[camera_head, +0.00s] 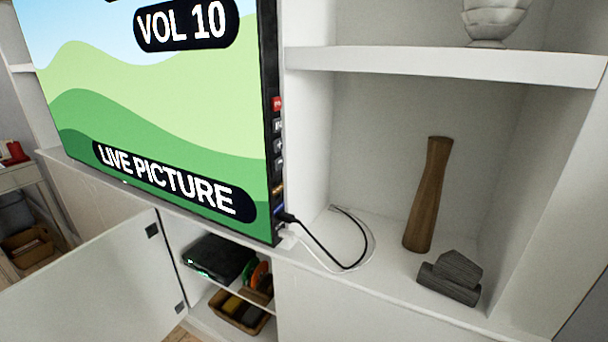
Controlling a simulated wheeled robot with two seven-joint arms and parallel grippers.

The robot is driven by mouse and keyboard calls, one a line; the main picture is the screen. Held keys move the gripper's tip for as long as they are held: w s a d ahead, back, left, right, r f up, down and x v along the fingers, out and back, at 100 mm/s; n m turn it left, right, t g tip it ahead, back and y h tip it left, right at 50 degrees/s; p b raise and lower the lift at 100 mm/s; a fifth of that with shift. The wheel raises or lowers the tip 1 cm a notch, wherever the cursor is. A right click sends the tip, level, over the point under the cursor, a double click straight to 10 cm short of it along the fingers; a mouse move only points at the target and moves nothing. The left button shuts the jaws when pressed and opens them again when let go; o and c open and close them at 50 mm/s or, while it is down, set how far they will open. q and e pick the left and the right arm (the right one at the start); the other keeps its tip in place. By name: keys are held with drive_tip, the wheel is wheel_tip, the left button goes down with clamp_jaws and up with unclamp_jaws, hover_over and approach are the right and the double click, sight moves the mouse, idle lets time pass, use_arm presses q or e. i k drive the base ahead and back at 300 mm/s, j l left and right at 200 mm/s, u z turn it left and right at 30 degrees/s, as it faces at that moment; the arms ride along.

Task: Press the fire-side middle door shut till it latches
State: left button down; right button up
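A white cabinet door (95,285) stands open at the lower left, below the television. Its right edge is beside the cabinet opening, and the panel reaches out to the left picture edge. Two small dark fittings (152,230) show near that right edge. The open compartment holds a black box (219,258) with small green lights on its shelf and a brown basket (238,313) below. A closed white front (340,308) lies to the right of the opening. Which of these is the fire-side middle door, I cannot tell for sure. Neither gripper is in view.
The television (165,125) stands on the cabinet top, with black and white cables (330,252) at its right. A wooden vase (429,195) and dark blocks (452,276) stand in the right alcove. A small table (20,178) is at far left.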

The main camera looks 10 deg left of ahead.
sight(120, 284)
drive_tip(key=k+j, duration=0.15)
drive_tip(key=k, duration=0.2)
drive_tip(key=k+j, duration=0.1)
drive_tip(key=k, duration=0.3)
drive_tip(key=k+u, duration=0.1)
drive_tip(key=u, duration=1.85)
drive_tip(key=i+j, duration=0.1)
drive_tip(key=i, duration=0.35)
drive_tip(key=i+z, duration=0.15)
drive_tip(key=i, duration=0.35)
drive_tip(key=i+j, duration=0.15)
drive_tip(key=j, duration=0.2)
drive_tip(key=i+j+z, duration=0.15)
drive_tip(key=j, duration=0.2)
drive_tip(key=i+j, duration=0.2)
drive_tip(key=j, duration=0.15)
drive_tip(key=i+j+z, duration=0.1)
drive_tip(key=j, duration=0.25)
drive_tip(key=i+j+z, duration=0.1)
drive_tip(key=j, duration=0.25)
drive_tip(key=i+j, duration=0.2)
drive_tip(key=j, duration=0.2)
drive_tip(key=l+z, duration=0.05)
